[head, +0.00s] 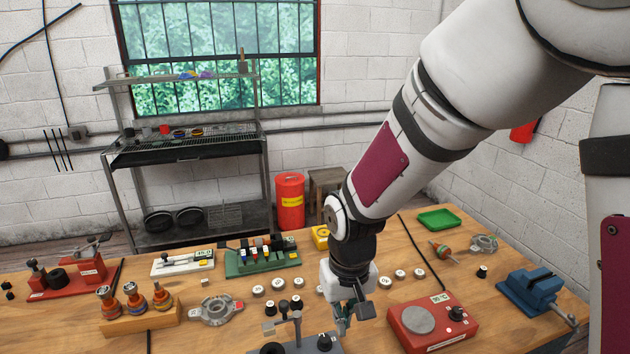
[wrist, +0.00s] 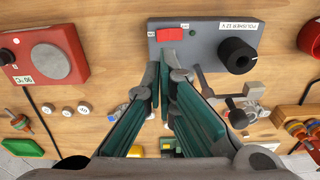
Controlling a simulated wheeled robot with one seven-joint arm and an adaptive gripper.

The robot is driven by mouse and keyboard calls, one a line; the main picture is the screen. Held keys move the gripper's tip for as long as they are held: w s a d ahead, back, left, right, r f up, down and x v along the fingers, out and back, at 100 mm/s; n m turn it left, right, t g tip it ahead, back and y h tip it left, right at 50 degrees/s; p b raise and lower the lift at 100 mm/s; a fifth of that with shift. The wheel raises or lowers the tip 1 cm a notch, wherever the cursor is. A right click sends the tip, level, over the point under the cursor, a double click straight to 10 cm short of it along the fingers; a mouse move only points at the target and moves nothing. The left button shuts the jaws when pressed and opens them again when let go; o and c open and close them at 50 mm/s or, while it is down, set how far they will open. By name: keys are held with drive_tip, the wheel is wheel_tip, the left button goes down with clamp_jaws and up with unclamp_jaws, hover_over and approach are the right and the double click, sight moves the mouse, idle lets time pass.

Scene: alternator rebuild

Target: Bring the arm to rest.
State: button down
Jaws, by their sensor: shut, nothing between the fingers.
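My gripper (head: 343,322) hangs fingers-down over the front middle of the wooden table (head: 375,285), at the end of my arm, which reaches in from the upper right. In the wrist view its two green fingers (wrist: 165,62) come together at the tips with nothing between them. The tips appear just beside the grey polisher box (wrist: 205,45) with its red switch and black knob. I cannot tell the exact gap between them. The polisher (head: 300,347) is cut off by the bottom edge of the head view.
The red hot plate (head: 432,322) stands right of my gripper, with a blue vise (head: 535,290) farther right. An alternator housing (head: 215,310) and a wooden block with rotors (head: 140,318) lie left. A green board (head: 262,262) and several white round pieces sit behind.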

drive_tip(key=s+d+r+m+t, duration=0.1)
drive_tip(key=s+d+r, duration=0.1)
drive_tip(key=d+r, duration=0.35)
drive_tip(key=s+d+r+t, duration=0.1)
drive_tip(key=s+d+r, duration=0.15)
drive_tip(key=r, duration=0.55)
drive_tip(key=s+d+r+m+t, duration=0.1)
drive_tip(key=s+d+r, duration=0.4)
drive_tip(key=s, duration=0.5)
wheel_tip(320, 180, up, 2)
drive_tip(key=shift+s+d+r+m+t, duration=0.15)
drive_tip(key=shift+s+d+m+t, duration=0.25)
drive_tip(key=shift+t, duration=0.5)
